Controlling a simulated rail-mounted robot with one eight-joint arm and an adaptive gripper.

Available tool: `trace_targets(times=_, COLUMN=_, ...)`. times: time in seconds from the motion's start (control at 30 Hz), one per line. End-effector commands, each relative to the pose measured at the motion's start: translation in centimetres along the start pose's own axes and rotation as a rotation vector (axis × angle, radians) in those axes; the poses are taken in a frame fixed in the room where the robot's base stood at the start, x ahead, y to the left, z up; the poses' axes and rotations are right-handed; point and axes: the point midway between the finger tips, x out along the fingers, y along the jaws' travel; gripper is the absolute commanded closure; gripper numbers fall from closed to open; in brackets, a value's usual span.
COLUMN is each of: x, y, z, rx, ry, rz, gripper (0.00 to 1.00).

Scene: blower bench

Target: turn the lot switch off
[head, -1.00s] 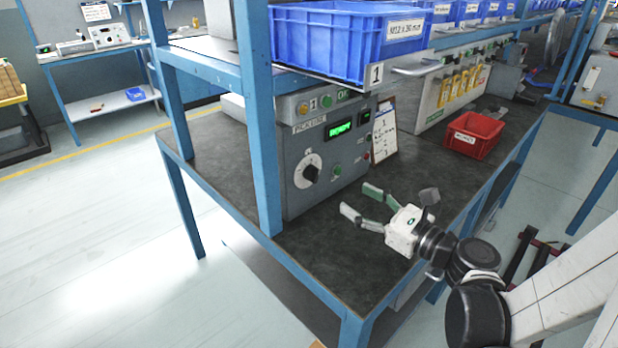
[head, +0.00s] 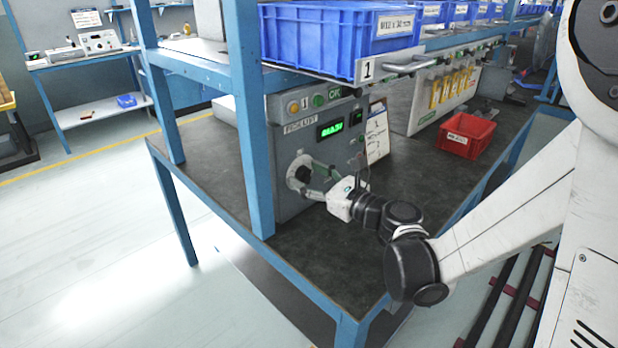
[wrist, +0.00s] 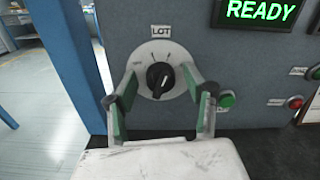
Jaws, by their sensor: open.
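The lot switch is a black rotary knob (wrist: 159,78) on a round white dial under a "LOT" label in the wrist view. In the head view the knob (head: 300,173) is on the grey panel's front, partly behind my fingers. My gripper (wrist: 162,86) is open, with one green-padded finger on each side of the knob. In the head view my gripper (head: 309,181) is close to the dial. Contact with the knob cannot be told.
The panel's green display (wrist: 262,9) reads "READY". Right of the dial are a green button (wrist: 226,99) and a red button (wrist: 295,102). A blue post (head: 254,150) stands just left of the panel.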

Motion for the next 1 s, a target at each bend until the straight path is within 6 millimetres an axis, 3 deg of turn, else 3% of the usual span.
trace_targets(times=0.23, x=0.06, y=-0.01, z=0.02, rx=0.000, ry=0.000, rz=0.000, gripper=0.52)
trace_targets(times=0.6, x=0.04, y=-0.02, z=0.01, rx=0.000, ry=0.000, rz=0.000, gripper=0.97)
trace_targets(times=1.0, x=0.03, y=0.04, z=-0.05, rx=-0.095, ry=0.000, rz=0.001, gripper=0.97)
